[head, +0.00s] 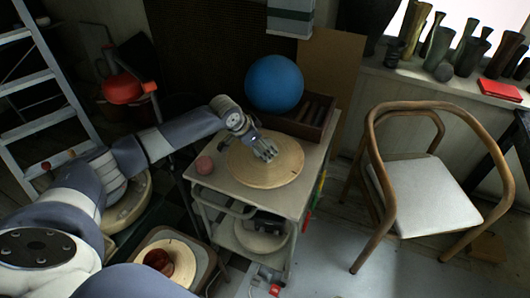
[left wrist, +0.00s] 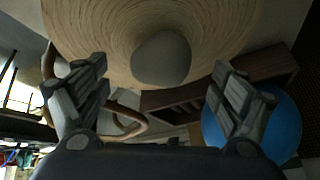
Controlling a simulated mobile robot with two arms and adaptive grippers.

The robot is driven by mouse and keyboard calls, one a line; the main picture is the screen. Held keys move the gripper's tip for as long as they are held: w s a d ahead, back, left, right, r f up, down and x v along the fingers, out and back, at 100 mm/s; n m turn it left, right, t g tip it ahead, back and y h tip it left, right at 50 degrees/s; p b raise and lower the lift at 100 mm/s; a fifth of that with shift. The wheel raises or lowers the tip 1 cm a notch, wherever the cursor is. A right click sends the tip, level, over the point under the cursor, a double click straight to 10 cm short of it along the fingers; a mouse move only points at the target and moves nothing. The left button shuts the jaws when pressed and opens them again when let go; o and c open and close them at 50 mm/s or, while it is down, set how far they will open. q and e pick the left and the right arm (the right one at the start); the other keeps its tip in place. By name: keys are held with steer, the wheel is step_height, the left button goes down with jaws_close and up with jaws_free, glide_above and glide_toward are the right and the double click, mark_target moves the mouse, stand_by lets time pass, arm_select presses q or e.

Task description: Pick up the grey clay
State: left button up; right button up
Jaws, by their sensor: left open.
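The grey clay (left wrist: 161,58) is a smooth rounded lump on a round, pale wooden disc (left wrist: 85,25) in the left wrist view. In the head view the disc (head: 258,178) lies on a small cart, and my left gripper (head: 265,152) hides the clay. My left gripper is open, with its fingers spread to either side of the clay in the left wrist view. Nothing is held between them. I cannot tell how far the fingertips are from the clay. My right gripper is not in view.
The cart (head: 206,188) also holds a pinkish ball (head: 204,165) and a wooden crate (head: 313,118) with a blue ball (head: 274,83) on it. A wooden armchair (head: 430,195) stands to the right. A ladder (head: 40,80) is at the left. Vases line the windowsill.

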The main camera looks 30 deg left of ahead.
arm_select(q)
steer(key=shift+x, duration=1.85)
steer(key=shift+c, duration=0.5)
steer(key=shift+s, duration=0.1)
steer(key=c, duration=1.8)
steer(key=shift+r, duration=0.15)
steer(key=shift+c, duration=0.5)
